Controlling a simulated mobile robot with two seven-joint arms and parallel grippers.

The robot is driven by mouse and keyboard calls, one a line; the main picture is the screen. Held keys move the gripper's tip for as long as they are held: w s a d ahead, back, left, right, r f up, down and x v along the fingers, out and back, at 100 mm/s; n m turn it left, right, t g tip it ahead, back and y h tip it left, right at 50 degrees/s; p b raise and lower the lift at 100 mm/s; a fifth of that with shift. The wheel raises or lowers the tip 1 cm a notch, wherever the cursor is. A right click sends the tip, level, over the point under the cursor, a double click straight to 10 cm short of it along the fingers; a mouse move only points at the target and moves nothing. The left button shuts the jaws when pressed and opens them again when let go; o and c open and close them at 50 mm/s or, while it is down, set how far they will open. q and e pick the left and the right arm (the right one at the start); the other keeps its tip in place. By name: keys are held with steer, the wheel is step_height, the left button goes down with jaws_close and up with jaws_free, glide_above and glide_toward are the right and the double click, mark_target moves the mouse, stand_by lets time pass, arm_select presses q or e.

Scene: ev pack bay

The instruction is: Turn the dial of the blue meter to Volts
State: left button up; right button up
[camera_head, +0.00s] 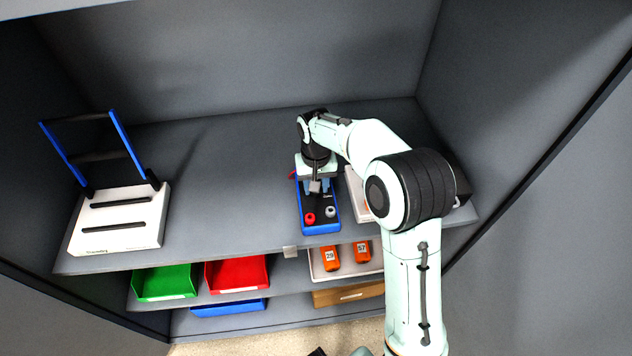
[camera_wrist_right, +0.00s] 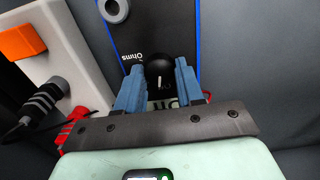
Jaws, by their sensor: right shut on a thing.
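The blue meter (camera_head: 321,229) lies on the upper shelf in the head view, with a red and a grey socket on its near end. Its dark face (camera_wrist_right: 160,25) fills the upper middle of the right wrist view. The black dial (camera_wrist_right: 159,70) sits between the blue fingers of my right gripper (camera_wrist_right: 158,88), which is shut on it. The dial's white mark points toward the gripper's palm. "Ohms" is readable beside the dial; a label partly hidden by the gripper ends in what looks like "Off". In the head view my right gripper (camera_head: 318,187) hides the dial. My left gripper is not in view.
A white box (camera_wrist_right: 62,55) with an orange part and black and red plugs stands close beside the meter. A white case with a blue handle (camera_head: 118,222) is at the shelf's left. Green (camera_head: 165,282) and red (camera_head: 238,273) bins sit below. The shelf's middle is clear.

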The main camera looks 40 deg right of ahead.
steer(key=m+p, duration=0.1)
steer(key=m, duration=0.3)
steer(key=shift+r+m, duration=0.1)
steer(key=shift+m, duration=0.2)
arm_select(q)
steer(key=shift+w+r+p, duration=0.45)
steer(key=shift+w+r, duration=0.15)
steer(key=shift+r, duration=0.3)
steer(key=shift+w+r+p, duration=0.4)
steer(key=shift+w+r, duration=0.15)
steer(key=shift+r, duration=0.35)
arm_select(e)
steer(key=shift+m, duration=2.2)
steer(key=o, duration=1)
steer(key=shift+o, duration=0.2)
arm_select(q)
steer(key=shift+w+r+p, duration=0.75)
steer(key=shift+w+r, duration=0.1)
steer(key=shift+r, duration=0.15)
arm_select(e)
step_height(320, 180, up, 13)
